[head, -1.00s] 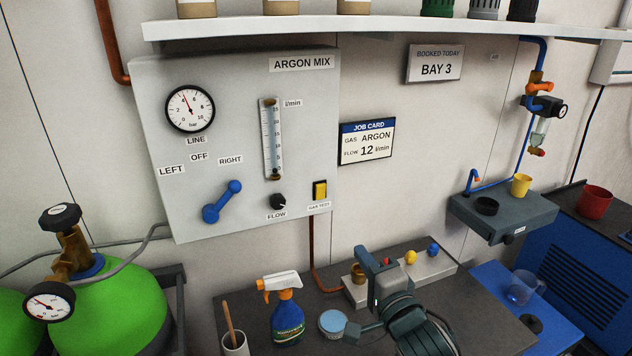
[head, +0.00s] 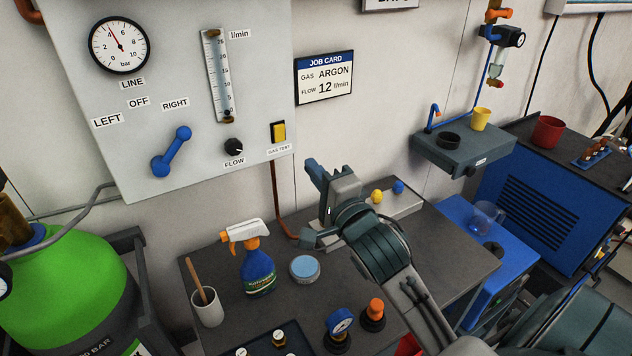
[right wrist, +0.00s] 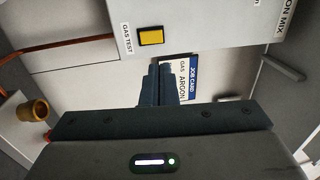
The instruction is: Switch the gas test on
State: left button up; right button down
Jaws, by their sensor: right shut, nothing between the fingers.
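The yellow gas test switch (head: 278,131) is on the lower right of the grey argon panel (head: 80,155), above its GAS TEST label. It also shows in the right wrist view (right wrist: 151,36). My right gripper (head: 318,170) is shut and empty, below and to the right of the switch in the head view, apart from it. In the right wrist view its fingertips (right wrist: 157,72) show below the switch and in front of the job card (right wrist: 190,78). The blue selector handle (head: 172,152) slants up toward RIGHT. My left gripper is out of view.
Below the panel, a dark bench (head: 205,337) holds a spray bottle (head: 257,265), a round tin (head: 305,268) and a cup with a stick (head: 207,308). A green cylinder (head: 75,270) stands at left.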

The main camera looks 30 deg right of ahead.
aim_at(280, 128)
jog(key=w+p, duration=0.1)
jog(key=w, duration=0.2)
jog(key=w+r+p, duration=0.1)
jog(key=w+p, duration=0.1)
jog(key=w, duration=0.2)
jog(key=w+p, duration=0.2)
jog(key=w, duration=0.1)
jog(key=shift+w+d+r, duration=0.3)
jog(key=shift+w, duration=0.05)
jog(key=shift+w+f, duration=0.1)
jog(key=shift+w, duration=0.5)
jog(key=shift+w, duration=0.2)
